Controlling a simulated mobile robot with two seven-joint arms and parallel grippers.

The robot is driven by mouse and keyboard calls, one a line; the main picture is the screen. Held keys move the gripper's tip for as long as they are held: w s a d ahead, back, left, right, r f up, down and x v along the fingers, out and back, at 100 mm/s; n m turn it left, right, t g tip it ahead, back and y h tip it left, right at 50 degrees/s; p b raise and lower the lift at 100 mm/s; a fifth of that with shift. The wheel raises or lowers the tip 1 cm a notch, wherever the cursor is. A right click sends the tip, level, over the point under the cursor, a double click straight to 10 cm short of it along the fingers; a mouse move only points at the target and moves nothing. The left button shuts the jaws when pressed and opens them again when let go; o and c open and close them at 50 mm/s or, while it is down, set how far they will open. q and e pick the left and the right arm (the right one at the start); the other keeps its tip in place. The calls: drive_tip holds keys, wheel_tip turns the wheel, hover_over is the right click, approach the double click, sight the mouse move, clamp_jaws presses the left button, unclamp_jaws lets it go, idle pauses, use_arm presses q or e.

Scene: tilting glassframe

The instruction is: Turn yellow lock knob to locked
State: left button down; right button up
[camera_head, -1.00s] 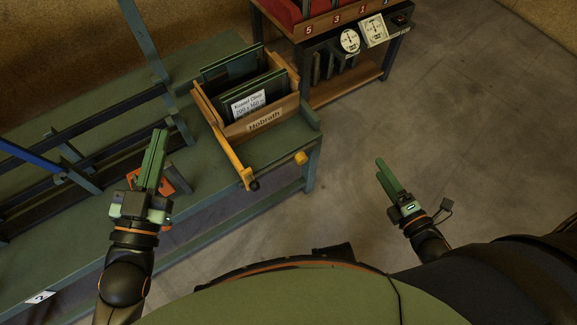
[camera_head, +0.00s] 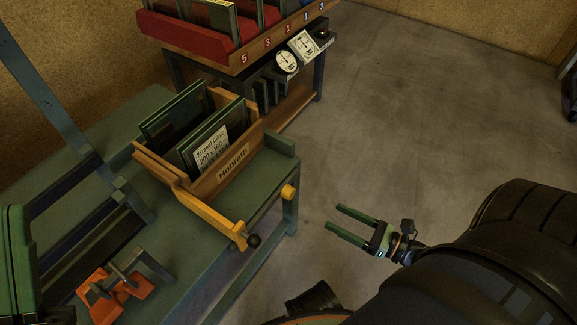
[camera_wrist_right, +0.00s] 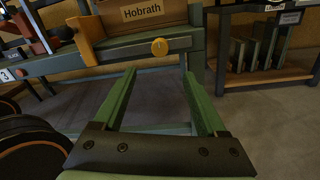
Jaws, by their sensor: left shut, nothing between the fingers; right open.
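The yellow lock knob (camera_head: 288,192) sits on the front edge of the green bench, near its right corner. In the right wrist view the knob (camera_wrist_right: 159,47) shows face-on as a round yellow disc with a small mark, above and between my fingers. My right gripper (camera_head: 333,217) is open and empty, to the right of the knob and apart from it. Its two green fingers (camera_wrist_right: 162,80) point toward the bench in the wrist view. My left gripper (camera_head: 18,262) is shut and partly cut off at the left edge, far from the knob.
A wooden box (camera_head: 222,178) labelled Hobrath holds framed panels on the bench (camera_head: 262,165). A yellow bar (camera_head: 212,217) with a dark knob (camera_head: 254,240) lies in front of it. An orange clamp (camera_head: 115,292) is nearer. A red rack (camera_head: 205,50) stands behind.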

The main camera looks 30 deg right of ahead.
sight(293, 195)
drive_tip(key=b+x, duration=0.1)
drive_tip(key=x, duration=1.1)
drive_tip(key=shift+w+a+b, duration=0.1)
drive_tip(key=shift+w+b, duration=0.1)
drive_tip(key=shift+b, duration=0.15)
clamp_jaws()
